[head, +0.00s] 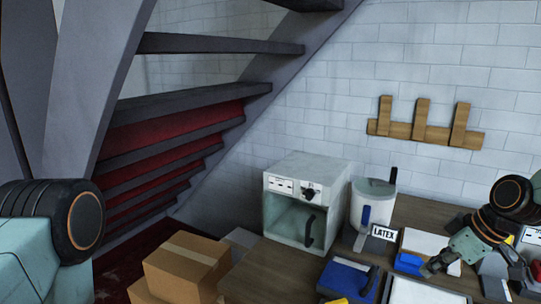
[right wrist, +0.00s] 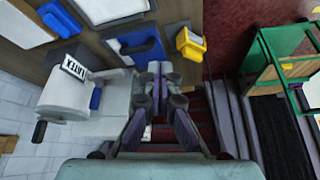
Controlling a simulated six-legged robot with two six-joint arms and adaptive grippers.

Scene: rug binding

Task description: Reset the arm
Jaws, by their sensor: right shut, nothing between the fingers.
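My right gripper (head: 434,267) hangs over the right part of the workbench in the head view. Its arm comes in from the right edge. In the right wrist view its two fingers (right wrist: 157,74) come together at the tips, with nothing held between them. The gripper looks apart from the things on the bench, though its exact height is hard to tell. At the left of the head view only a link and round joint of my left arm show; the left gripper is out of view.
A yellow item (right wrist: 191,43) lies near the bench edge. Cardboard boxes (head: 187,265) stand left. A green-framed rack (right wrist: 268,65) stands across the red floor.

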